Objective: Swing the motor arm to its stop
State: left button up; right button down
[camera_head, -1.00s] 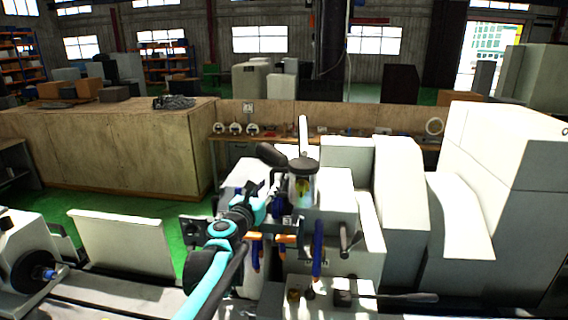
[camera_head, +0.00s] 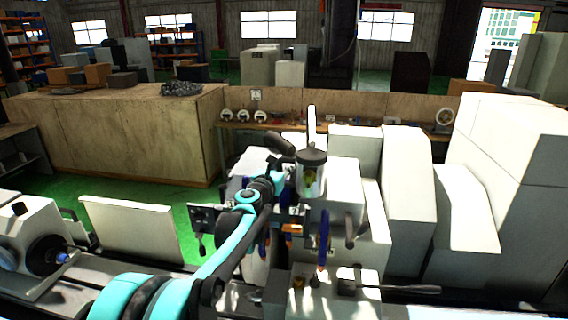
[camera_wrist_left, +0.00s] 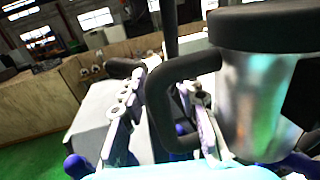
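The motor arm appears to be the unit on the grinder's wheelhead with a metallic cylinder (camera_head: 310,184) under a dark round cap (camera_head: 312,156). In the left wrist view the cylinder (camera_wrist_left: 255,105) fills the right side, and a black bent handle (camera_wrist_left: 163,105) sticks out from it. My left gripper (camera_head: 280,178) is beside the cylinder, on its left. In the left wrist view its two fingers (camera_wrist_left: 170,105) stand apart, one on each side of the handle; contact cannot be told. The fingertips are partly hidden in the head view. My right gripper is out of view.
White machine housings (camera_head: 405,190) stand close on the right. Blue and orange hoses (camera_head: 323,240) and a black lever (camera_head: 355,232) lie in front of the wheelhead. A white panel (camera_head: 130,225) stands at left. Wooden cabinets (camera_head: 120,135) are behind, beyond green floor.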

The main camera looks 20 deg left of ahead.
pick_arm(q)
grip_shut()
jog(key=shift+d, duration=0.1)
